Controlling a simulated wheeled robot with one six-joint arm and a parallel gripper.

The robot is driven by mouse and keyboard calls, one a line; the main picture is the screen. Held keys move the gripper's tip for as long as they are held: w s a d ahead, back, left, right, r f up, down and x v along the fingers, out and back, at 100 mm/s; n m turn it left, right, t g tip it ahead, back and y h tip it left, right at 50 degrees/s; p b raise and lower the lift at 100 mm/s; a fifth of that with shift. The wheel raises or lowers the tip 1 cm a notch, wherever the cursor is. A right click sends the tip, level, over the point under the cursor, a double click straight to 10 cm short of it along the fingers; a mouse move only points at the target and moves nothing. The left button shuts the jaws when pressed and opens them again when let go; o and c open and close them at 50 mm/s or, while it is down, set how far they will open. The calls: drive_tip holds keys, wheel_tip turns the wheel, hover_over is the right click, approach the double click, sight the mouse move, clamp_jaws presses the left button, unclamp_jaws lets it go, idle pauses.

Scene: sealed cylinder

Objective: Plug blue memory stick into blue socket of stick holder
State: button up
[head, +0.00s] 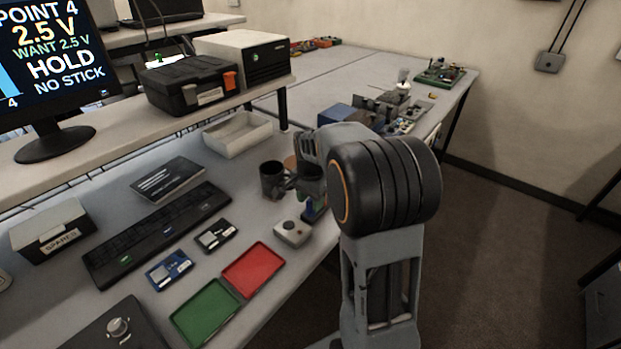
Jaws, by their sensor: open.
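My gripper (312,190) is at the end of my arm, above the bench beside a dark mug. It is small and partly hidden by my arm, and its jaws are open. A small blue and green object (315,211) stands just below it; I cannot tell whether this is the stick holder or a stick, or whether the jaws touch it. A flat blue labelled item (168,270) lies in front of the keyboard. I cannot make out the blue memory stick or a blue socket for certain. The monitor (50,60) reads "HOLD" and "NO STICK".
The dark mug (272,180) and a grey button box (293,232) stand close to my gripper. Red (254,268) and green (206,312) trays lie at the front edge. A white bin (237,134) and keyboard (160,232) sit further back. Clutter fills the far right bench.

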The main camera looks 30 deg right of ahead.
wheel_tip(320, 180, up, 11)
idle(0.4)
drive_tip(key=shift+r, duration=0.1)
idle(0.4)
drive_tip(key=s+a+f+n+t, duration=0.2)
drive_tip(key=s+a+n, duration=0.2)
drive_tip(key=s+n, duration=0.2)
drive_tip(key=s+a+f+n+t, duration=0.1)
drive_tip(key=s+a+f+n, duration=0.2)
drive_tip(key=s, duration=0.7)
drive_tip(key=shift+a+f+n+t, duration=0.2)
drive_tip(key=shift+a+n+t, duration=0.2)
drive_tip(key=shift+a+n, duration=1.3)
drive_tip(key=shift+s+d+n, duration=0.1)
drive_tip(key=shift+d+n, duration=0.3)
